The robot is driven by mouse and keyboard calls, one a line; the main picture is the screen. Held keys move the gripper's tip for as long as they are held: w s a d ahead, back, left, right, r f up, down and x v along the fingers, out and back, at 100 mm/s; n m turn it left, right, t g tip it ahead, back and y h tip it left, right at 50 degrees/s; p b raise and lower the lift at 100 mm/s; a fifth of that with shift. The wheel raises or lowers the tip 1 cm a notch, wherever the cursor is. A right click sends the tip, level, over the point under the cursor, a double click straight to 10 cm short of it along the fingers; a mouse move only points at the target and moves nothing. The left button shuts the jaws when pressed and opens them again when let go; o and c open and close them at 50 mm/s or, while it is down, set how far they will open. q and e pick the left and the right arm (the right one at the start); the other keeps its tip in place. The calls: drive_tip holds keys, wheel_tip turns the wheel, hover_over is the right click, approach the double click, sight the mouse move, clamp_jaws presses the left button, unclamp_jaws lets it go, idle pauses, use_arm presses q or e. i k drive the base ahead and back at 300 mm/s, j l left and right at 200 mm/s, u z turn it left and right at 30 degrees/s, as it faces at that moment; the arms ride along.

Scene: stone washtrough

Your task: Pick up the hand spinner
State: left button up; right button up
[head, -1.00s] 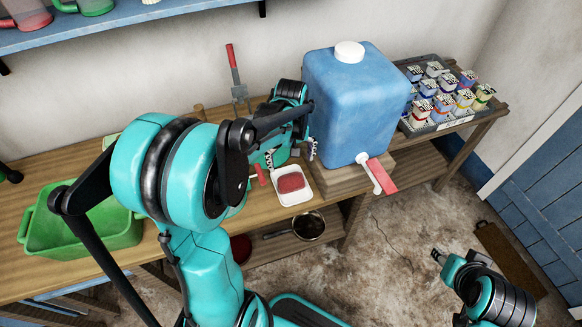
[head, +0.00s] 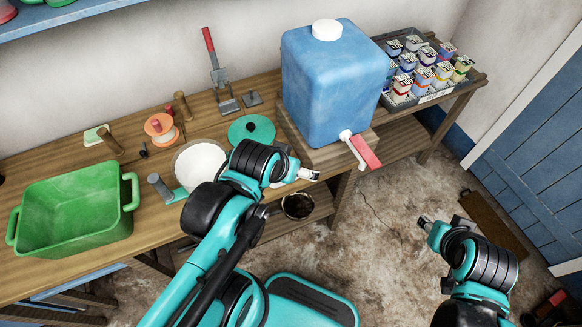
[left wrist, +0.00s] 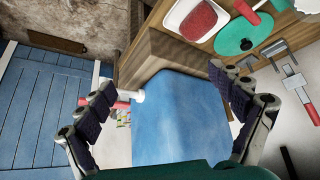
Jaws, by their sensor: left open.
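I cannot surely pick out the hand spinner. An orange and white round piece (head: 160,128) lies on the wooden counter (head: 62,160), and a small dark flat piece (head: 252,98) lies at the back; I cannot tell whether either is it. My left gripper (head: 309,175) is at the counter's front edge, below the blue water jug (head: 335,85). In the left wrist view its fingers (left wrist: 160,80) are spread and empty, with the jug (left wrist: 175,115) beyond them. My right gripper (head: 425,222) hangs over the floor at the right, away from the counter; its fingers are too small to judge.
The jug, with a red-handled tap (head: 361,152), stands on a wooden block. Left of it are a green disc (head: 252,129), a white bowl (head: 200,163) and a green tub (head: 72,210). A white tray (left wrist: 180,15) holds a red piece. Small pots (head: 425,75) fill a rack.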

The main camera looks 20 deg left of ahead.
sight(198, 162)
drive_tip(key=u, duration=1.9)
